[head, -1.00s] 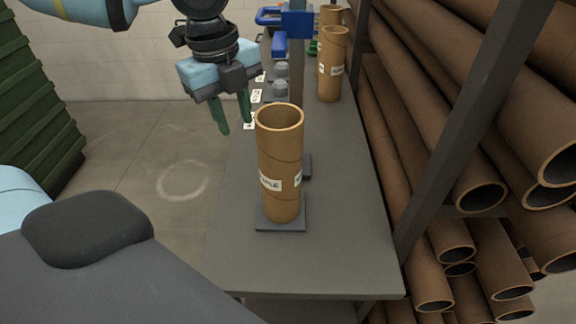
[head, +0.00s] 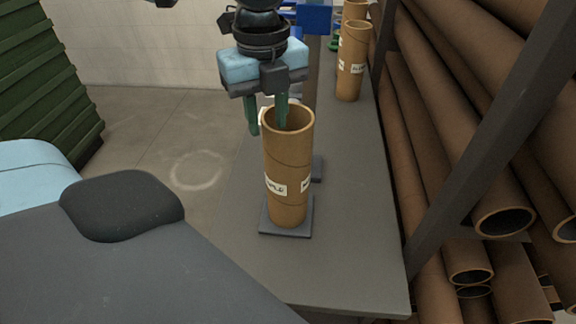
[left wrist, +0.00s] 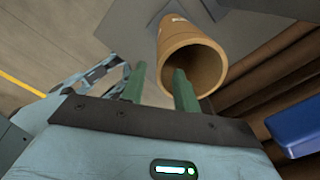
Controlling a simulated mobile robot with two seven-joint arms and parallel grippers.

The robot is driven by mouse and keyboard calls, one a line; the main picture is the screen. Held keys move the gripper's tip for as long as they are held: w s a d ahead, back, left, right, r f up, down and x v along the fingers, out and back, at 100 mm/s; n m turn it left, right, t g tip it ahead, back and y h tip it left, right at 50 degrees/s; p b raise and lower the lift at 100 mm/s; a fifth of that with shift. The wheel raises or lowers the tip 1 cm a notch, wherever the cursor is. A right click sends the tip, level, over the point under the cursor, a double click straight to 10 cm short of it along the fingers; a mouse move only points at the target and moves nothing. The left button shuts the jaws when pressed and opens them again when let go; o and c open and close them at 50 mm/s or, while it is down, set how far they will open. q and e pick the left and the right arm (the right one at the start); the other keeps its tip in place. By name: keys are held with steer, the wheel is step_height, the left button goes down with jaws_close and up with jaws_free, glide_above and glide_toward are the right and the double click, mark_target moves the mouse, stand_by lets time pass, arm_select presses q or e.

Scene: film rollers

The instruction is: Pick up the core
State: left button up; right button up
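The core, a brown cardboard tube (head: 288,165) with white labels, stands upright on a dark square base plate (head: 285,232) on the grey table. In the left wrist view the tube (left wrist: 190,55) shows its open end. My left gripper (head: 267,128) is open and points down at the tube's top. In the head view one green finger is left of the tube and the other overlaps its mouth. In the left wrist view the fingertips (left wrist: 158,72) are apart, with one beside or over the near rim. I cannot tell whether it touches. My right gripper is not in view.
More brown tubes (head: 352,60) stand farther back on the table (head: 350,200). A rack of long tubes (head: 505,215) with a dark post runs along the right. A blue part (head: 318,20) stands behind the gripper.

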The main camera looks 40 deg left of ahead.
mark_target(287, 151)
arm_select(q)
step_height(287, 151, down, 5)
stand_by(0.3)
jaws_close()
stand_by(1.4)
